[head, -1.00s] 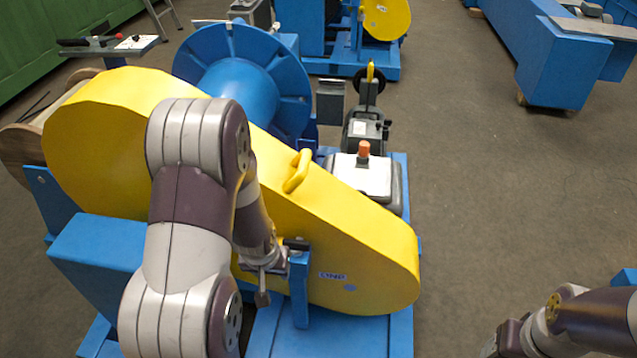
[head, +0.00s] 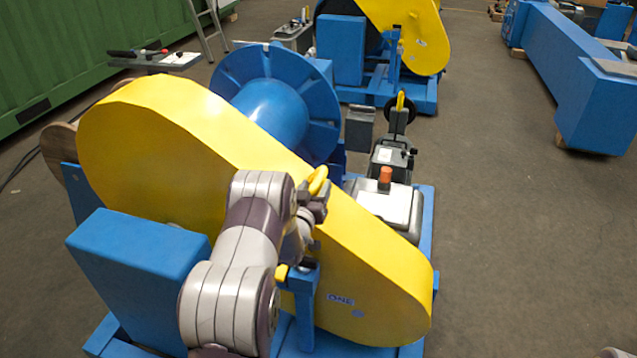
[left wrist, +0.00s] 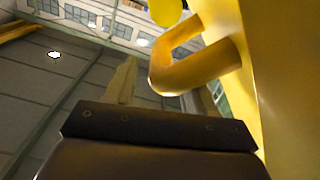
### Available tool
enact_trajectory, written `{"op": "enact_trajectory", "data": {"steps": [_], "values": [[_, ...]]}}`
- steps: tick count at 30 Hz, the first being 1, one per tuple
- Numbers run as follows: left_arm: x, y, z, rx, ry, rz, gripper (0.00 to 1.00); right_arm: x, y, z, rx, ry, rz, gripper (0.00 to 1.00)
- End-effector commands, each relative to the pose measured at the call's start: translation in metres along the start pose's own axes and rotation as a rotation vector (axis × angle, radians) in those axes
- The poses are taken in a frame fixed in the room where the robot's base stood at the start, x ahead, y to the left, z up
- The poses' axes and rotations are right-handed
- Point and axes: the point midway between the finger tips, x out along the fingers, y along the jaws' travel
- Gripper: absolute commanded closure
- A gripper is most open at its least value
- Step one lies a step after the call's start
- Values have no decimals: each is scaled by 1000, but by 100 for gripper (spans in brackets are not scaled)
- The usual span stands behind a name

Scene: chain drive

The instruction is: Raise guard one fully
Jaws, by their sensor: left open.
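Guard one (head: 375,265) is the long yellow cover marked "ONE" in the head view. It lies down over the drive, on the blue frame. Its yellow handle (head: 319,180) stands out from the upper edge and also shows large in the left wrist view (left wrist: 195,68). My left gripper (head: 316,202) is open, right by the handle, partly covering it. In the left wrist view the handle is just beyond the dark gripper body; I cannot tell whether it touches a finger. A blue post (head: 301,300) with a small yellow piece (head: 281,272) stands before the guard.
A blue spool (head: 272,110) is behind the guard. A grey motor unit with an orange knob (head: 385,178) stands to its right. Another blue machine with a yellow guard (head: 410,35) is at the back. The floor at right is clear up to a long blue beam (head: 570,85).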

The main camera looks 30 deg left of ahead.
Motion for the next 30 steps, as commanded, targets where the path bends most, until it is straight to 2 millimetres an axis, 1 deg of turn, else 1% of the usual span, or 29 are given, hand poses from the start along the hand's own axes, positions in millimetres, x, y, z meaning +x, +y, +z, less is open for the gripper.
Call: {"op": "enact_trajectory", "data": {"steps": [1, 3, 6, 14, 17, 18, 19, 20, 26, 29, 30], "values": [[9, 0, 0, 0, 1, 1, 45, 0, 0, 0, 0, 0, 0, 34], [18, 0, 0, 1, 1, 1, 45, 0, 0, 0, 0, 0, 0, 34], [27, 0, 0, 1, 0, 1, 45, 0, 0, 0, 0, 0, 0, 34], [29, 0, 0, 1, -1, 0, 45, 0, 0, 0, 0, 0, 0, 34], [29, 0, 0, 1, -1, 0, 74, 0, 0, 0, 0, 0, 0, 34], [29, 0, 0, 1, -1, 0, 88, 0, 0, 0, 0, 0, 0, 34], [29, 0, 0, 1, -1, 0, 97, 0, 0, 0, 0, 0, 0, 34], [29, 0, 0, 1, -1, -1, 100, 0, 0, 0, 0, 0, 0, 34], [29, 3, -1, 4, -1, 0, 100, -1, 0, 0, 0, 0, 0, 34], [29, 14, -5, 18, -2, 2, 100, -3, 0, 0, 0, 0, 0, 34], [29, 20, -7, 25, -2, 3, 100, -4, 0, 0, 0, 0, 0, 34]]}}
